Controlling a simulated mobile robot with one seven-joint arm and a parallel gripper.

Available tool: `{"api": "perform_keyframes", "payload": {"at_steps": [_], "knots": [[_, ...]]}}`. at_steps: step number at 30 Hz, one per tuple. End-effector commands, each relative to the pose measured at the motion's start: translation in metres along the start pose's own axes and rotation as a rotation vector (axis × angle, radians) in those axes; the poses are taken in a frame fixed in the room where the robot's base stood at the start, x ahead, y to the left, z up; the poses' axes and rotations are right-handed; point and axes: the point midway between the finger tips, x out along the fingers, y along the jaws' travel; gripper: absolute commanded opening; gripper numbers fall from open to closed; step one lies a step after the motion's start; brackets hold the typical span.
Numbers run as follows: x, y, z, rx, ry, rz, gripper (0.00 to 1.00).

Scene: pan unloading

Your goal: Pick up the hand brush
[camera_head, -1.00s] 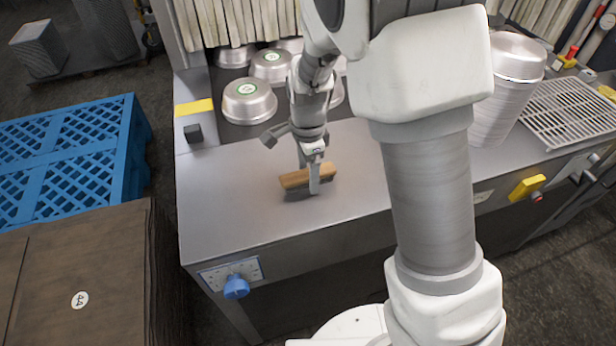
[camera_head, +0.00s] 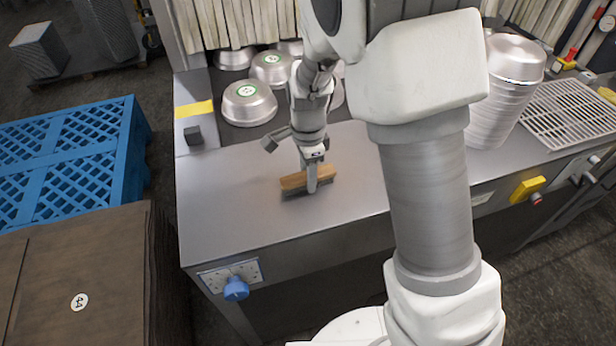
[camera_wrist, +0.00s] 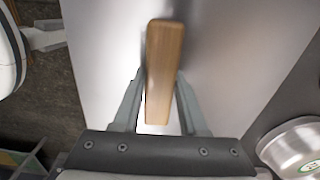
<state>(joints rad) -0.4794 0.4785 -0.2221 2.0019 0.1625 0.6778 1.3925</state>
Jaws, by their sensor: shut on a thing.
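The hand brush (camera_head: 293,181) has a wooden back and dark bristles, which face down. It is at the steel worktop (camera_head: 225,215), near the middle of the front part; I cannot tell whether the bristles still touch the surface. My gripper (camera_head: 311,187) points down and is shut on the brush across its narrow width. In the wrist view the wooden back (camera_wrist: 164,70) runs lengthwise between the two fingers (camera_wrist: 158,105). The bristles are hidden there.
Several round metal pans (camera_head: 249,103) stand behind the gripper by the strip curtain. A stack of pans (camera_head: 497,95) and a wire rack (camera_head: 570,112) are at the right. A blue pallet (camera_head: 70,160) and brown stack (camera_head: 85,265) are at left. The worktop left of the brush is clear.

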Motion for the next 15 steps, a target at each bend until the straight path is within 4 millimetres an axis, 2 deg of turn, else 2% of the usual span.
{"api": "perform_keyframes", "payload": {"at_steps": [7,13,15], "knots": [[-0.011,-0.001,0.000,-0.001,0.000,-0.002,0.00],[-0.045,-0.001,0.000,0.000,-0.001,-0.006,0.00],[-0.050,-0.007,-0.015,0.006,0.001,-0.004,0.00]]}}
